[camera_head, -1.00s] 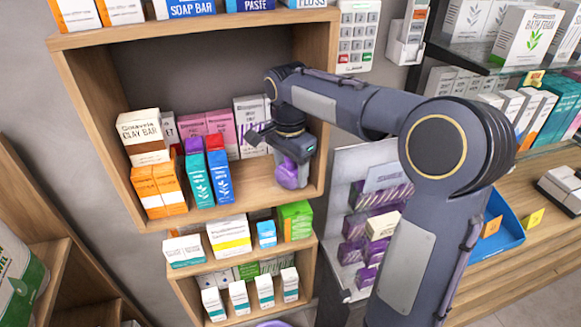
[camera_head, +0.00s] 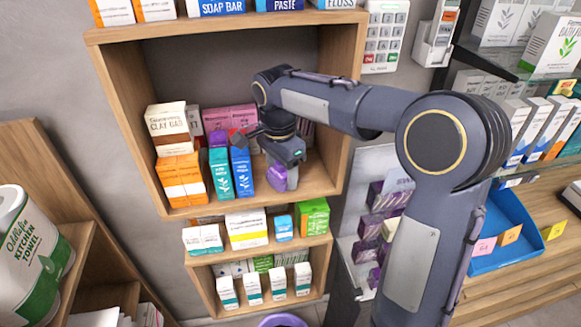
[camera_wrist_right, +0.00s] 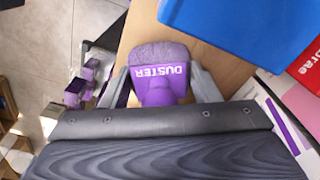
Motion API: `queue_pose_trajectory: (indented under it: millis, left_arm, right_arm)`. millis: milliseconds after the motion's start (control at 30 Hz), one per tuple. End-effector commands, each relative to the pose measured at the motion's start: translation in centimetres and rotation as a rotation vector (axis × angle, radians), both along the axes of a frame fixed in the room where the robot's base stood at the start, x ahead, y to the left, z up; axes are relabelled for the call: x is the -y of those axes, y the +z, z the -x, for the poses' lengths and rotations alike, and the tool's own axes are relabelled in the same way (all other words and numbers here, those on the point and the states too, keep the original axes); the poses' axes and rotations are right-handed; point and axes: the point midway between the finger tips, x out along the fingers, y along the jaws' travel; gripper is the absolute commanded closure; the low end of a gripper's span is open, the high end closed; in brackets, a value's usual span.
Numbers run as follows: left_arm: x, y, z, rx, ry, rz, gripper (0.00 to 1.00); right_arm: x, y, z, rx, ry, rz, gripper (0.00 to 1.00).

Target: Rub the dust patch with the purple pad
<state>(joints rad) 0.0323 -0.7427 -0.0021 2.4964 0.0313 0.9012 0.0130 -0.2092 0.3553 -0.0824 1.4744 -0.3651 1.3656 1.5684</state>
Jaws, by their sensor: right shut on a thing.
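The purple pad (camera_wrist_right: 160,58), marked DUSTER, is held between the fingers of my right gripper (camera_wrist_right: 162,82). In the head view, my right gripper (camera_head: 281,172) is inside the wooden shelf box, low over its bottom board (camera_head: 318,178). The pad (camera_head: 277,179) shows there as a small purple piece beside a blue box. In the wrist view the pad is over the wooden board; I cannot tell whether it touches it. I cannot make out the dust patch in either view; it may be hidden by the pad or gripper. My left gripper is out of view.
A blue box (camera_head: 242,172) and a teal box (camera_head: 219,173) stand close left of my right gripper. Orange boxes (camera_head: 182,180) stand farther left, pink boxes (camera_head: 230,118) behind. The shelf's side wall (camera_head: 345,95) is on the right. Bare board lies between gripper and wall.

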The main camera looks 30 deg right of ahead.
Motion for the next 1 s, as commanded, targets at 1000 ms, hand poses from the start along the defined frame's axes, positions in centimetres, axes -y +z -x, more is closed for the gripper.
queue_pose_trajectory:
  millis: [1000]
  left_arm:
    - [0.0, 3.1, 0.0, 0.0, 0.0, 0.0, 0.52]
  right_arm:
    - [-0.2, 5.7, 0.0, -0.003, 0.002, -0.002, 0.8]
